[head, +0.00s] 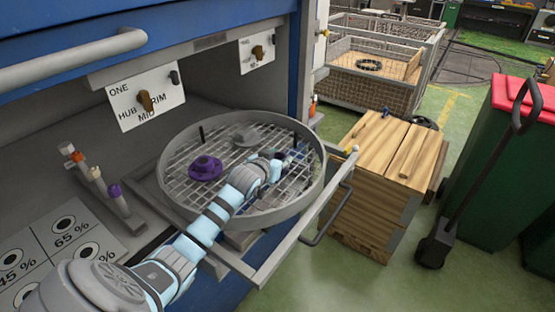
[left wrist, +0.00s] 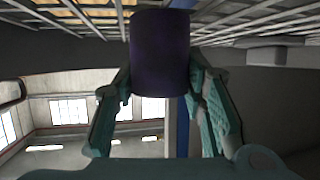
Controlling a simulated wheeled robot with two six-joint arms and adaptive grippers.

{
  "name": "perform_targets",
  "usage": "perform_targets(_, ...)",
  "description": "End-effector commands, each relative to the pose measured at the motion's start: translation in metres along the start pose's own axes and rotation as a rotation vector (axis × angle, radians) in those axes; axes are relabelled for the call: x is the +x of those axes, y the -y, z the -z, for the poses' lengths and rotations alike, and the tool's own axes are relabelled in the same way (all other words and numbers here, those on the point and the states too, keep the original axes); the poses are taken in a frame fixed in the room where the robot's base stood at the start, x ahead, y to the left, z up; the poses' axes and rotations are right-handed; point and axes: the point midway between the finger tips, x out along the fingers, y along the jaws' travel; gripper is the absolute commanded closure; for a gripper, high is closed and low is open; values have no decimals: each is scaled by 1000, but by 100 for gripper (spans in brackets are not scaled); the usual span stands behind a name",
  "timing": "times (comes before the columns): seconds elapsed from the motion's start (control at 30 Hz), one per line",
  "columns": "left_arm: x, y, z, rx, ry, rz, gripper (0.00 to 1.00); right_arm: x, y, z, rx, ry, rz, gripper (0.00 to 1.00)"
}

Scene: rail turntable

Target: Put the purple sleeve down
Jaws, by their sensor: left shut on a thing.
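The purple sleeve (left wrist: 160,50) is a dark purple cylinder between the two teal fingers of my left gripper (left wrist: 160,88) in the left wrist view. The gripper is shut on it. In the head view my left gripper (head: 284,158) is over the right part of the round wire-mesh turntable (head: 175,195), and the sleeve is mostly hidden by the gripper there. I cannot tell whether the sleeve touches the mesh. My right gripper is not in view.
A purple flanged hub (head: 205,168) and a grey part (head: 245,136) stand on the mesh, with a dark upright pin (head: 201,134) near its rim. A card marked ONE, HUB, MID, RIM (head: 146,97) hangs behind. A wooden crate (head: 375,190) stands to the right.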

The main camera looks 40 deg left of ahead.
Motion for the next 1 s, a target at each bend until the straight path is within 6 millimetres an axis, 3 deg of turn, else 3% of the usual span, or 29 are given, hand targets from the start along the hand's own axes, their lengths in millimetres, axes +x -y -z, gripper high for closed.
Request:
perform_targets(0.1, 0, 0, -1, 0, -1, 0, 98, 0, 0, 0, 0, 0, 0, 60)
perform_targets(0.13, 0, 0, -1, 0, 0, 0, 59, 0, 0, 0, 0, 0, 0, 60)
perform_targets(0.23, 0, 0, -1, 0, 0, 0, 43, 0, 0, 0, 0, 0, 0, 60)
perform_targets(0.57, 0, 0, 1, 0, 0, 0, 42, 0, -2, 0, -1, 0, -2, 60)
perform_targets(0.67, -9, 1, 1, 3, 1, 1, 42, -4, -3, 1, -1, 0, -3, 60)
perform_targets(1.0, -90, 0, 3, 4, 1, -1, 42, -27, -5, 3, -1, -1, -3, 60)
